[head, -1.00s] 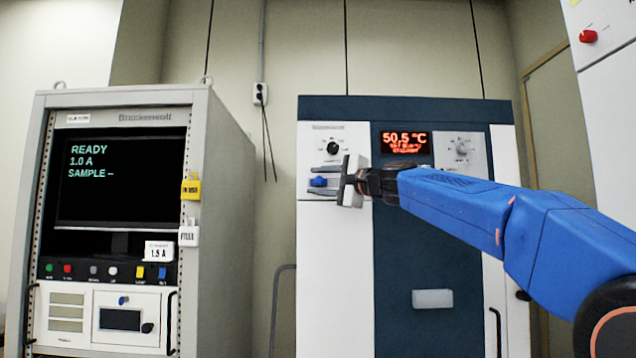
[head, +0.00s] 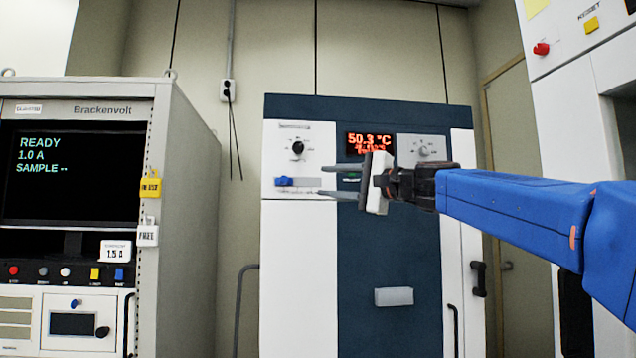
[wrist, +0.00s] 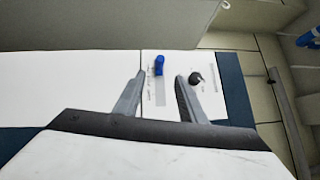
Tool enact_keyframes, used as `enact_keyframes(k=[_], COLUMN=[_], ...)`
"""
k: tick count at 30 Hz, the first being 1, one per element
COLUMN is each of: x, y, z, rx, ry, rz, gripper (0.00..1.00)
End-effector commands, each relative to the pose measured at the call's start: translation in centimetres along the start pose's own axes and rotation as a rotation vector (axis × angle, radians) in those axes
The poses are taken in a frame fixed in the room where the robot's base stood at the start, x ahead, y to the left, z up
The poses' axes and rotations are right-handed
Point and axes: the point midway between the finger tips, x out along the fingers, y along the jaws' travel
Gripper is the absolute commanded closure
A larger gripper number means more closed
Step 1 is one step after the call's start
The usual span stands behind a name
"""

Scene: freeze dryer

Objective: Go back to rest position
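My gripper (head: 341,181) reaches in from the right on my blue arm, in front of the upper part of the freeze dryer (head: 388,250). Its two grey fingers point left and stand apart with nothing between them. The wrist view also shows the gripper (wrist: 160,84) open, with a blue switch (wrist: 159,65) and a black knob (wrist: 195,78) on the white panel beyond the fingertips. In the head view the blue switch (head: 284,182) lies left of the fingers, clear of them. The black knob (head: 298,148) is above it.
A red display (head: 370,143) reads 50.3 °C. A grey rack (head: 190,220) with a dark screen (head: 70,172) reading READY stands at the left. A white cabinet with a red knob (head: 541,48) stands close at the right. A gap separates rack and dryer.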

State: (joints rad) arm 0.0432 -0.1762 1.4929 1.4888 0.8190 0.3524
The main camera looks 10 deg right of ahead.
Motion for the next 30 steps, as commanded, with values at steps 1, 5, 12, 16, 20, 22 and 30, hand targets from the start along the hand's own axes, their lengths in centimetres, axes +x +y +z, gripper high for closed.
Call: enact_keyframes(k=[1, 5, 12, 16, 20, 22, 30], x=[-0.4, -0.8, -0.8, -0.8, -0.8, -1.0, -5.4], y=[0.0, 0.0, 0.0, 0.0, 0.1, 0.6, 11.2], z=[0.0, 0.0, 0.0, 0.0, 0.0, 0.2, 2.4], rx=[0.0, 0.0, 0.0, 0.0, -0.001, -0.01, -0.183], ry=[0.0, 0.0, -0.001, -0.001, -0.001, 0.002, 0.028], rz=[0.0, 0.0, 0.0, 0.0, 0.002, 0.013, 0.257], gripper=[0.63, 0.63, 0.63, 0.63, 0.63, 0.63, 0.63])
